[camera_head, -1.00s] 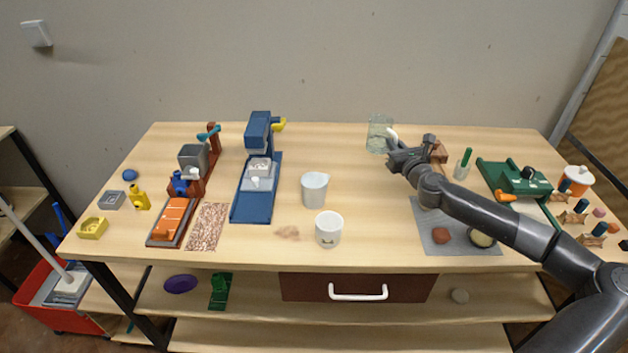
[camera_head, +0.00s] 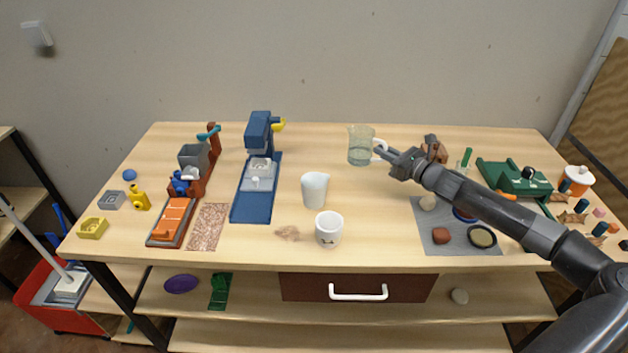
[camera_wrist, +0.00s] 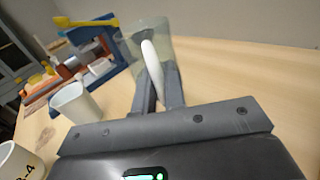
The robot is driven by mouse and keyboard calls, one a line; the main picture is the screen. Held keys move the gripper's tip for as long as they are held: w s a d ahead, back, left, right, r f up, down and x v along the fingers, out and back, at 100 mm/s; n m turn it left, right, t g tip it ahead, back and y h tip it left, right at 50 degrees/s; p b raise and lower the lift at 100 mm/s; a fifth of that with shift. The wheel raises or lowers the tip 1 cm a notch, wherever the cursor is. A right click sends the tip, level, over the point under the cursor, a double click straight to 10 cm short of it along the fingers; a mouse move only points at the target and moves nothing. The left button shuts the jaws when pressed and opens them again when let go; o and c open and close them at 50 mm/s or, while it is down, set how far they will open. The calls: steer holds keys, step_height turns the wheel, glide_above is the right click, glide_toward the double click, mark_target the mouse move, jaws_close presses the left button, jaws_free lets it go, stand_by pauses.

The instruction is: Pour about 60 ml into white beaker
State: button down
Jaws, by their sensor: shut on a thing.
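A clear jug (camera_head: 360,147) with a white handle holds some pale liquid in its lower part. My gripper (camera_head: 382,152) is shut on the jug's handle, which also shows between the fingers in the wrist view (camera_wrist: 152,68). The jug is about upright at the back of the table; I cannot tell whether it touches the tabletop. The white beaker (camera_head: 314,190) stands on the table, left of and nearer than the jug. It also shows at the left in the wrist view (camera_wrist: 76,103). Its inside is mostly hidden.
A white mug (camera_head: 329,230) with dark marks stands just in front of the beaker. A blue press-like device (camera_head: 258,170) stands to the left. A grey mat (camera_head: 430,240) with small items lies right. The table between jug and beaker is clear.

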mark_target(366, 143)
steer(key=shift+s+a+r+n+g+y, duration=0.25)
steer(key=shift+s+r+n+g+y, duration=0.1)
steer(key=shift+n+g+y, duration=0.15)
steer(key=shift+s+a+r+n+g+y, duration=0.25)
steer(key=shift+r+n+g+y, duration=0.15)
steer(key=shift+n+g, duration=0.15)
steer(key=shift+s+a+r+n+g+y, duration=0.15)
steer(key=shift+s+r+n+g+y, duration=0.35)
steer(key=shift+g, duration=0.35)
steer(key=shift+s+d+r+n+g+y, duration=0.7)
steer(key=shift+s+r+n+g+y, duration=0.4)
steer(key=shift+s+r+n+g, duration=1.9)
steer(key=shift+m+g, duration=0.6)
steer(key=shift+m, duration=0.05)
steer(key=f, duration=0.3)
steer(key=w+f, duration=0.1)
steer(key=f, duration=0.7)
steer(key=shift+w+f, duration=0.1)
steer(key=shift+w, duration=0.1)
